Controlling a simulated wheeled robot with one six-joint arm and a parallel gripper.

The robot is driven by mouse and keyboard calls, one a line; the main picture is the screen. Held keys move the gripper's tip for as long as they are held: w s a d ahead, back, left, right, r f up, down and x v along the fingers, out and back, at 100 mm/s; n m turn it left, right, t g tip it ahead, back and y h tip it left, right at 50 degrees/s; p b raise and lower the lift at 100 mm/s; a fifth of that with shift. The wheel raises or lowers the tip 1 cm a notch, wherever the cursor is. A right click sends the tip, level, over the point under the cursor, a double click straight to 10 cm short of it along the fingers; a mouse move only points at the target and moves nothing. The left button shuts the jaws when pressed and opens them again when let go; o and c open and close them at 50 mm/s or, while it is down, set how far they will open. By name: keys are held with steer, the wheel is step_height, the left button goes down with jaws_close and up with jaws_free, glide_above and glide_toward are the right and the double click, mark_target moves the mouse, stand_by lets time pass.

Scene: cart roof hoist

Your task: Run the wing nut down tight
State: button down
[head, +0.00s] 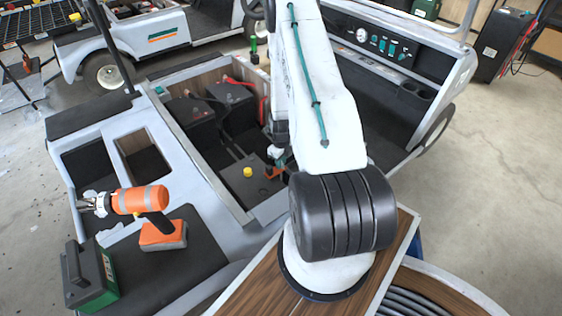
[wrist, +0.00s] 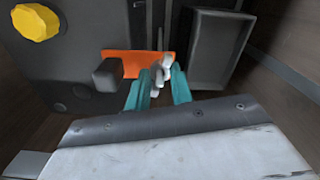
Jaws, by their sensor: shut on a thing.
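My gripper (wrist: 157,92) has two teal fingers. They are shut on the pale metal wing nut (wrist: 161,70) in the wrist view. The nut sits in front of an orange bracket (wrist: 118,66) beside a dark battery box (wrist: 75,75). In the head view my gripper (head: 275,155) reaches down into the cart's open bay, close to the orange bracket (head: 273,171). The wing nut cannot be made out there. How far the nut sits down its thread is hidden by the fingers.
A yellow cap (wrist: 36,22) tops the box, also visible in the head view (head: 247,172). Batteries (head: 190,118) with red cables stand at the back of the bay. The bay wall (head: 196,165) runs along its left. An orange drill (head: 140,200) and green case (head: 88,275) lie outside.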

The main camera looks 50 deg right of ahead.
steer(key=m, duration=0.7)
stand_by(0.6)
steer(key=c, duration=1.2)
jaws_free()
steer(key=shift+c, duration=0.2)
steer(key=shift+r, duration=0.1)
step_height(320, 180, up, 8)
steer(key=shift+f, duration=0.15)
